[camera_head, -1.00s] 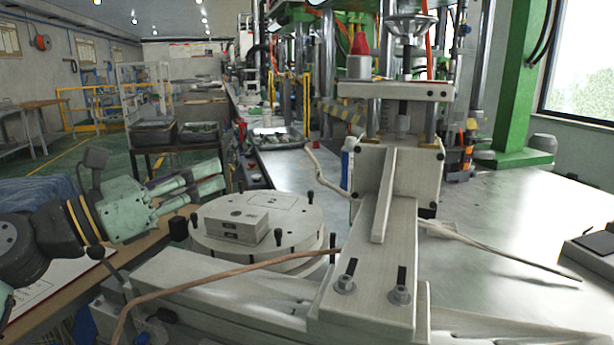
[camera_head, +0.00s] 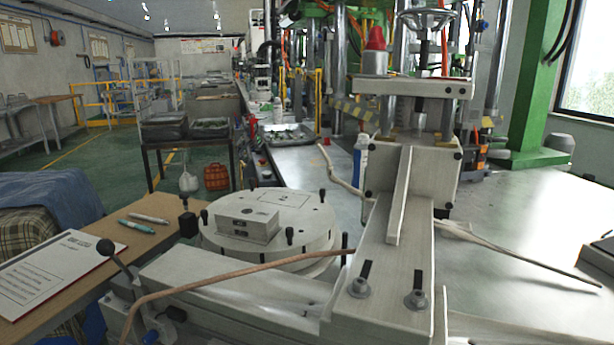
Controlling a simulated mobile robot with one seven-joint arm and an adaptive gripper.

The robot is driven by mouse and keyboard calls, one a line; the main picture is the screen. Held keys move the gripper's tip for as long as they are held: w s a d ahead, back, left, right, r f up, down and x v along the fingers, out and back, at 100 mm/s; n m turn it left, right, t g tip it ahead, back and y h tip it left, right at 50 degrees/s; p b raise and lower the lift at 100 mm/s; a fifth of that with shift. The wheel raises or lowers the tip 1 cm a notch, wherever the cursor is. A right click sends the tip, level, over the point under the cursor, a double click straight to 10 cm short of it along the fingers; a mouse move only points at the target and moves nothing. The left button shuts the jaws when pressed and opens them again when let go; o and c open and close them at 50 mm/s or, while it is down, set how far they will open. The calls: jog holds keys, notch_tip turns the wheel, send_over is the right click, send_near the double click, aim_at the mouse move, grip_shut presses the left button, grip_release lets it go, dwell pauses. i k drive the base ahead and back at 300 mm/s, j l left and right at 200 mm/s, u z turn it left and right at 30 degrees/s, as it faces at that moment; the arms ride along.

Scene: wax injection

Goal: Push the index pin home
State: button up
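A round pale index plate (camera_head: 262,250) stands left of the clamp, with several small black-topped pins around its rim. A rectangular metal mould block (camera_head: 247,230) sits on top of it. A larger black knob (camera_head: 188,222) stands upright at the plate's left edge, and a black ball on a tilted rod (camera_head: 106,248) stands nearer, at the left end of the base beam. I cannot tell which of these is the index pin or how deep any pin sits. My gripper is out of view.
A clamp press (camera_head: 412,160) with a handwheel stands right of the plate, on a metal table (camera_head: 520,225). A bent copper-coloured pipe (camera_head: 230,268) crosses in front of the plate. A wooden bench (camera_head: 130,245) with a clipboard (camera_head: 58,268) and two pens lies to the left.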

aim_at(183, 196)
jog(key=k+j+u, duration=0.4)
jog(key=j+u, duration=0.1)
jog(key=u, duration=1.25)
jog(key=i+l, duration=0.1)
jog(key=l, duration=0.65)
jog(key=i+l, duration=0.1)
jog(key=l, duration=0.65)
